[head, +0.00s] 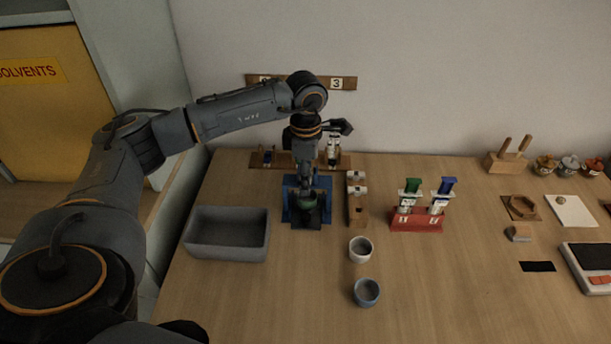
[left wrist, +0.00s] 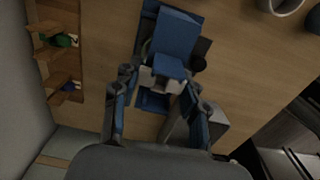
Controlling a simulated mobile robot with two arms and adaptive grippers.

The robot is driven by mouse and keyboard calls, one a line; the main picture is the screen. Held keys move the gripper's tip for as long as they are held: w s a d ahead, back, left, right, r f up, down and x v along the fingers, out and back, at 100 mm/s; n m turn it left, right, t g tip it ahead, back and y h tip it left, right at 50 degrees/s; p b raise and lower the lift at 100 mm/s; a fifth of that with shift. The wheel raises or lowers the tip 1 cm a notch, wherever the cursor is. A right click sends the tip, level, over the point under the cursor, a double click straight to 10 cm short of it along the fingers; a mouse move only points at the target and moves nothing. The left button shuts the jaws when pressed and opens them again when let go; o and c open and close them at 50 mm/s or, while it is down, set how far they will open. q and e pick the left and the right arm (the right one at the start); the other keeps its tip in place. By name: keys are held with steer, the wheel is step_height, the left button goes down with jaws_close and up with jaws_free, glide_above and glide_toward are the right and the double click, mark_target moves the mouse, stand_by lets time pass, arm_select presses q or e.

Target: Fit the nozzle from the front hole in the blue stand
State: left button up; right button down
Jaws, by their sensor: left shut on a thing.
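The blue stand (head: 288,211) is on the table under my left gripper (head: 308,200), which hides much of it in the head view. In the left wrist view the stand (left wrist: 176,32) shows as a blue block over a blue base. My left gripper (left wrist: 158,84) is shut on a small pale grey piece (left wrist: 152,84), probably the nozzle, close against the stand. I cannot tell whether the piece is seated. A wooden block (head: 357,213) just right of the stand has pale pieces at its back and middle; its front part shows none. My right gripper is not in view.
A grey bin (head: 228,250) stands left of the stand. A white cup (head: 360,249) and a blue-grey cup (head: 367,292) stand front right. A red rack (head: 417,220) holds green- and blue-topped syringes. A wooden rack (head: 268,163) is behind.

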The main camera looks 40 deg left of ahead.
arm_select(q)
steer(key=o, duration=0.8)
steer(key=shift+o, duration=0.2)
steer(key=shift+r, duration=0.2)
steer(key=shift+r+p, duration=1.6)
steer(key=shift+r, duration=0.75)
step_height(320, 180, up, 12)
